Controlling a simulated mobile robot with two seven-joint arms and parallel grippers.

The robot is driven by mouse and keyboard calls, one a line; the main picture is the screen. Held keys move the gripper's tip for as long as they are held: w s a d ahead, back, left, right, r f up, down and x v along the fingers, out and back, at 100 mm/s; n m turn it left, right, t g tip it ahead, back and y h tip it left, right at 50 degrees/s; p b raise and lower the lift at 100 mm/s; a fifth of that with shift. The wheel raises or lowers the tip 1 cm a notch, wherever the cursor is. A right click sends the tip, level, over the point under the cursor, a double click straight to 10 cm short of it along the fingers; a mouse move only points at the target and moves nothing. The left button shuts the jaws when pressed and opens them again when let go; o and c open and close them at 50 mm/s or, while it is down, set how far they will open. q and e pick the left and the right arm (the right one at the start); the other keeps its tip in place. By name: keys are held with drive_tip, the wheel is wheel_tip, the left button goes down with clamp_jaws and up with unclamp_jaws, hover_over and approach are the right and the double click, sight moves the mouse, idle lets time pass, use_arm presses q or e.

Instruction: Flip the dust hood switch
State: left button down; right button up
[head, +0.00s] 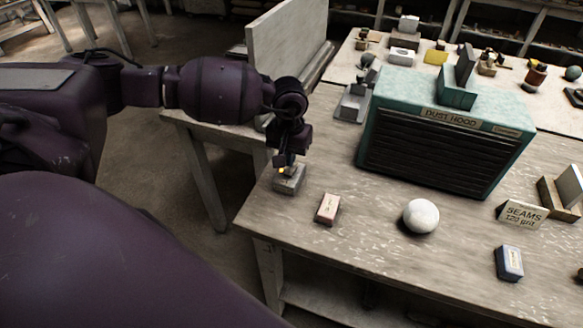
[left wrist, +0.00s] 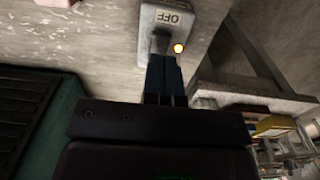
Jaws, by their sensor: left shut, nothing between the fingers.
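The dust hood (head: 440,125) is a teal box with a black louvred front and a "DUST HOOD" label, on the workbench. A small grey switch box (head: 289,181) sits at the bench's left corner. In the left wrist view the switch box (left wrist: 172,17) has an "OFF" label, upside down in the picture, and a lit amber lamp (left wrist: 179,48). My left gripper (head: 287,160) points down at the box. Its fingers (left wrist: 163,62) are shut and empty, at or touching the switch end; the lever is mostly hidden behind them.
A white plaster sphere (head: 421,215), a pink block (head: 328,208) and a blue block (head: 509,263) lie on the bench front. A "SEAMS 120 grit" sign (head: 523,214) stands at the right. A grey machine (head: 352,102) stands left of the hood.

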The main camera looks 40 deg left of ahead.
sight(291, 171)
drive_tip(key=shift+s+f, duration=0.1)
drive_tip(key=shift+s, duration=0.05)
use_arm(q)
drive_tip(key=shift+f, duration=0.2)
use_arm(e)
drive_tip(key=shift+w+a, duration=0.1)
drive_tip(key=shift+w, duration=0.35)
use_arm(q)
drive_tip(key=shift+f, duration=0.15)
use_arm(e)
drive_tip(key=shift+s+f, duration=0.15)
use_arm(q)
drive_tip(key=shift+f+b, duration=0.25)
drive_tip(key=shift+b, duration=0.15)
use_arm(e)
drive_tip(key=shift+s+f, duration=0.4)
drive_tip(key=shift+s, duration=0.05)
use_arm(q)
drive_tip(key=shift+f, duration=0.4)
use_arm(e)
drive_tip(key=shift+w+f, duration=0.15)
drive_tip(key=shift+w, duration=0.25)
use_arm(q)
drive_tip(key=shift+f+b, duration=0.15)
drive_tip(key=shift+b, duration=0.2)
use_arm(e)
drive_tip(key=shift+s+f, duration=0.15)
